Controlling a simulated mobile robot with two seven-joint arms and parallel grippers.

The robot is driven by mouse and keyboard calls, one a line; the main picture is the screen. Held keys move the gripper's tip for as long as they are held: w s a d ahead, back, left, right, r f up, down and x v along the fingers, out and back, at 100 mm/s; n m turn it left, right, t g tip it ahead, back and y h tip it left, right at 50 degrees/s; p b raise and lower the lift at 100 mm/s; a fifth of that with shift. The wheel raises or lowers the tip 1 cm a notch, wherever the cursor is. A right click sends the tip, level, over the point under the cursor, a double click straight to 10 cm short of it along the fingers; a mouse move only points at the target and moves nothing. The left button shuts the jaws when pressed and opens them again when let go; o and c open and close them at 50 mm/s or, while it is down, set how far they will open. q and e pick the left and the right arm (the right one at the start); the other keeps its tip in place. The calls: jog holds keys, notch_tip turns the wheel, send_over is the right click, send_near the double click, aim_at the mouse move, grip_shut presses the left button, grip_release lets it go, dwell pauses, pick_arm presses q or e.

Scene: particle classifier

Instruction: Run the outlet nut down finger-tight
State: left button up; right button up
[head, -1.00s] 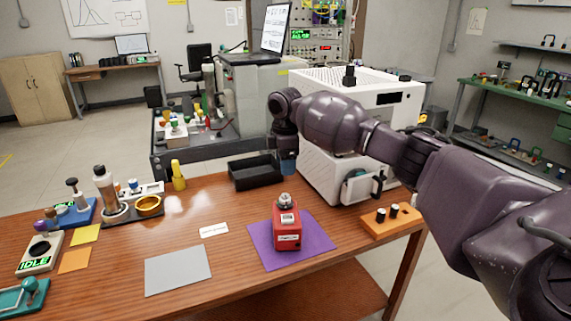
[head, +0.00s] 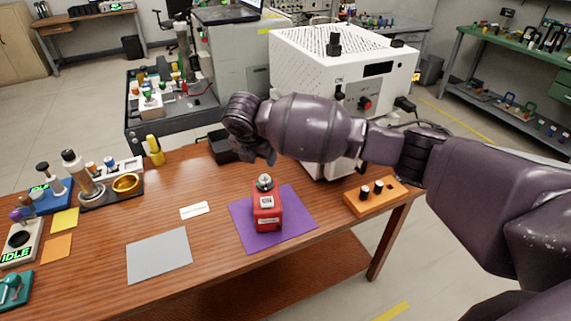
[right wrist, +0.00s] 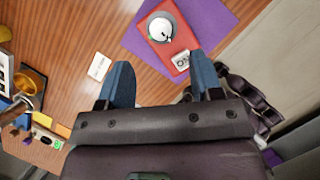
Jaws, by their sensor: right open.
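A red block-shaped unit (head: 267,214) with white labels stands upright on a purple mat (head: 300,216). A silvery metal fitting (head: 264,182) sits on its top; I cannot tell whether this is the outlet nut. In the right wrist view the fitting (right wrist: 160,29) lies beyond the fingertips, with the red unit (right wrist: 175,50) around it. My right gripper (head: 265,155) hangs above and behind the unit, apart from it. Its two blue fingers are spread and empty in the right wrist view (right wrist: 161,70). My left gripper is not in view.
A white perforated machine (head: 300,62) stands behind my right arm. An orange block with black knobs (head: 350,203) lies right of the mat. A black tray (head: 222,150) is at the back. A grey mat (head: 158,257) and white card (head: 195,210) lie left, with bare wood between.

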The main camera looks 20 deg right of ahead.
aim_at(265, 175)
jog(key=shift+n, duration=0.3)
jog(key=x, duration=0.2)
jog(key=b+x, duration=0.1)
jog(key=x, duration=0.2)
jog(key=b+x, duration=0.1)
jog(key=x, duration=0.2)
jog(key=shift+s+a+f, duration=0.15)
jog(key=shift+a+f, duration=0.05)
jog(key=shift+f, duration=0.15)
jog(key=shift+x, duration=0.75)
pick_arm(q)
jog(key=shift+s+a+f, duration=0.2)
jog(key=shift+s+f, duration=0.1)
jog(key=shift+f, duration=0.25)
